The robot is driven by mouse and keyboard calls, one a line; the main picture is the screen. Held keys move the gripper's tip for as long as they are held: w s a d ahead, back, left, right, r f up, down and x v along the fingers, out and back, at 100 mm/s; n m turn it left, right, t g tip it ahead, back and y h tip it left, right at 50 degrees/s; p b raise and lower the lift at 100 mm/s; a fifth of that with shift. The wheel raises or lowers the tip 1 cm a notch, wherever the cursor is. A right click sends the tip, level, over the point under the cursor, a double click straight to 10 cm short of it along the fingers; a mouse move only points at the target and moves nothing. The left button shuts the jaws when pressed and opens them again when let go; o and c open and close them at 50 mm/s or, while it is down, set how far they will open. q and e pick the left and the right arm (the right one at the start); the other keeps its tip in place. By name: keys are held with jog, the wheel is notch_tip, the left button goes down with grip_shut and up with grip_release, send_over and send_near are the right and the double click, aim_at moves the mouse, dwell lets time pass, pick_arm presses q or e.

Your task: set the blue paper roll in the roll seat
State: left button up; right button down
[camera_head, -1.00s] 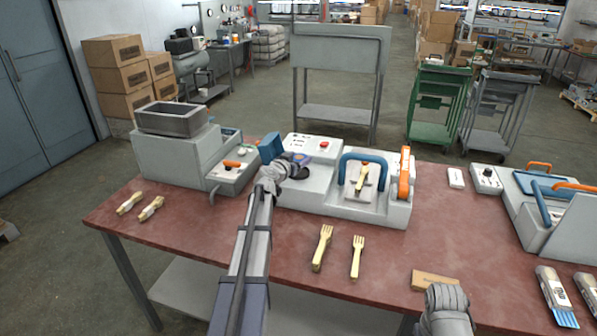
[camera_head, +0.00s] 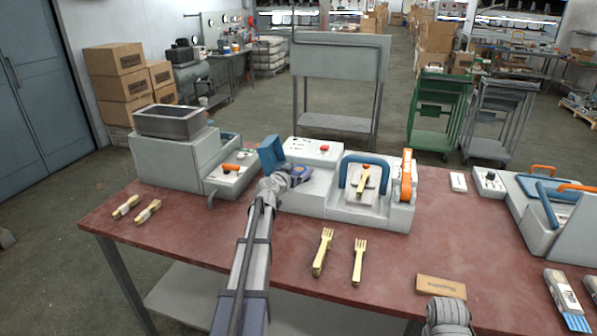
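My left gripper (camera_head: 291,180) is at the left end of the pale grey press in the middle of the table. At its tip is a small dark blue piece with a brownish centre, which looks like the blue paper roll (camera_head: 300,173). The gripper appears shut on it, though the fingers are small and partly hidden. An open bright blue flap (camera_head: 271,153) stands just behind. The roll seat cannot be made out; the gripper and roll cover that end of the press. My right gripper is at the bottom right; only its grey wrist (camera_head: 447,314) shows, its fingers hidden.
The press has a blue handle (camera_head: 363,172) and an orange disc (camera_head: 407,177) at right. A grey machine (camera_head: 174,160) stands left, another (camera_head: 556,230) right. Wooden forks (camera_head: 323,252) and a brown label block (camera_head: 441,287) lie in front. Red tabletop (camera_head: 400,262) is bare around them.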

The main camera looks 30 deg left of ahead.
pick_arm(q)
jog(key=shift+r, duration=0.1)
jog(key=shift+r, duration=0.1)
jog(key=p+v, duration=0.2)
jog(key=v, duration=1)
jog(key=shift+p, duration=0.3)
jog(key=shift+d, duration=0.1)
